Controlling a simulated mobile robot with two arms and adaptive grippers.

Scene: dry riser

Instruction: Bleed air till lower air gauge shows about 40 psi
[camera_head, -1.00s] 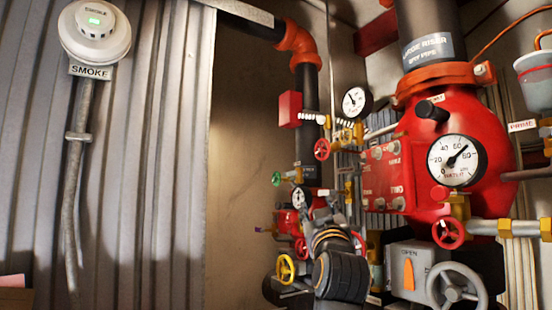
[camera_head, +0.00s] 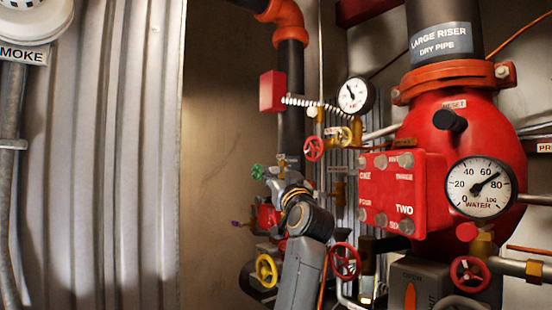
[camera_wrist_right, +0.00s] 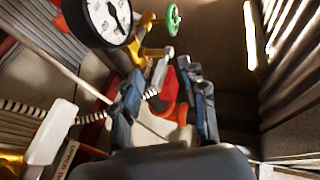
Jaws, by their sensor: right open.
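The small green handwheel (camera_head: 258,172) sits on the pipework left of centre in the head view. In the right wrist view the green handwheel (camera_wrist_right: 173,18) is at the top, on a brass fitting (camera_wrist_right: 152,52) beside a white-faced gauge (camera_wrist_right: 108,18), whose reading I cannot make out. My right gripper (camera_head: 275,172) is just right of the handwheel in the head view. Its fingers (camera_wrist_right: 166,92) are spread apart, with nothing clearly between them. In the head view the lower gauge is hidden behind my right arm. My left gripper is out of view.
An upper gauge (camera_head: 355,95) and a large water gauge (camera_head: 480,187) near 80 stand right. Red handwheels (camera_head: 345,262) and a yellow one (camera_head: 267,270) crowd the pipes. A red box (camera_head: 400,190) juts out. The corrugated wall (camera_head: 100,150) side is clear.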

